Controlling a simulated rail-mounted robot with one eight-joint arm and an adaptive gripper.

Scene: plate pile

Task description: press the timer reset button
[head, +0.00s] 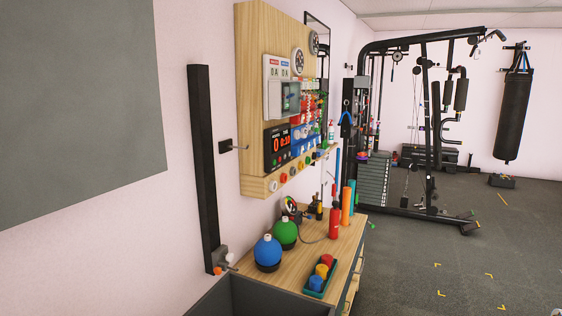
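The timer (278,147) is a black box with red lit digits on the wooden wall panel, left of the picture's middle. Its digits look like 0 and 0:10, seen at a slant. A row of small coloured buttons (278,161) runs along its lower edge. I cannot tell which of them is the reset button. My gripper is not in view, so its place relative to the timer does not show.
The wooden panel (257,50) carries dials and a grey box (277,98) above the timer. Below stands a wooden-topped cabinet (310,254) with a blue ball (267,251), a green ball (285,233) and a red bottle (334,222). Open floor (450,255) lies right.

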